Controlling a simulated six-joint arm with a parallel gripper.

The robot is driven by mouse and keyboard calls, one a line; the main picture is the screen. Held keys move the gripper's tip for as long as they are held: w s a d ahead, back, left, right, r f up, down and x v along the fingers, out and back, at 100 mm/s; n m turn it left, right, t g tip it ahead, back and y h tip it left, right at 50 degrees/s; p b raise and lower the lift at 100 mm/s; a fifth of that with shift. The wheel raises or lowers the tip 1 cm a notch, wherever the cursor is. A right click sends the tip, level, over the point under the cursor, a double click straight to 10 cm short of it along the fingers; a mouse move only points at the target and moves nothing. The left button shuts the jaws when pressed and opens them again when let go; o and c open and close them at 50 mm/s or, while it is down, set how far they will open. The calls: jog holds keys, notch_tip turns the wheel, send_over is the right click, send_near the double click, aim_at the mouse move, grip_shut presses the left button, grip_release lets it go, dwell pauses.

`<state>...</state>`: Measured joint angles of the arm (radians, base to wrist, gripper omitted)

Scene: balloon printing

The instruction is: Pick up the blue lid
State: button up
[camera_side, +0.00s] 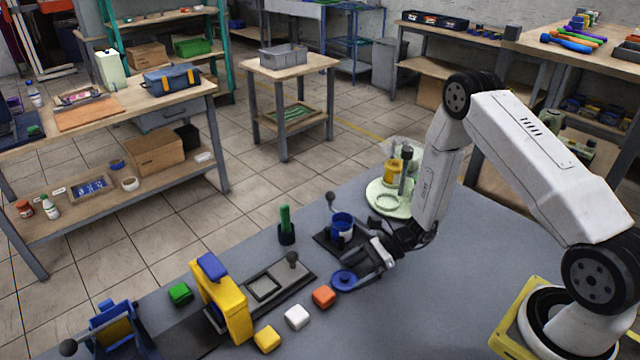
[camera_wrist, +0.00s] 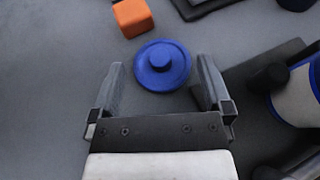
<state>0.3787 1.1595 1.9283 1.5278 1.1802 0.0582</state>
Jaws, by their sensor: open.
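The blue lid (camera_wrist: 163,66) is a round disc with a raised knob, lying flat on the grey table. In the side view the blue lid (camera_side: 345,281) is near the front of the table, beside my gripper (camera_side: 366,277). In the wrist view my gripper (camera_wrist: 160,88) is open, with one finger to the left of the lid and one to the right. The lid lies between and slightly beyond the fingertips, and I see no clear contact. The exact height of the fingers above the table is hard to tell.
An orange block (camera_wrist: 132,17) lies just beyond the lid. A blue-and-white cup (camera_side: 342,226) stands on a dark plate (camera_side: 326,243) close to my gripper. White (camera_side: 297,317) and yellow (camera_side: 267,339) blocks and a yellow press (camera_side: 226,298) stand farther left. A pale green round stand (camera_side: 388,206) is behind.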

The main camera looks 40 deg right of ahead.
jog(key=shift+x, duration=1.05)
grip_shut()
jog(key=shift+r, duration=0.85)
jog(key=s+d+r, duration=0.1)
jog(key=s+r, duration=1)
jog(key=s, duration=0.3)
jog(key=shift+r, duration=0.15)
jog(key=shift+d, duration=0.1)
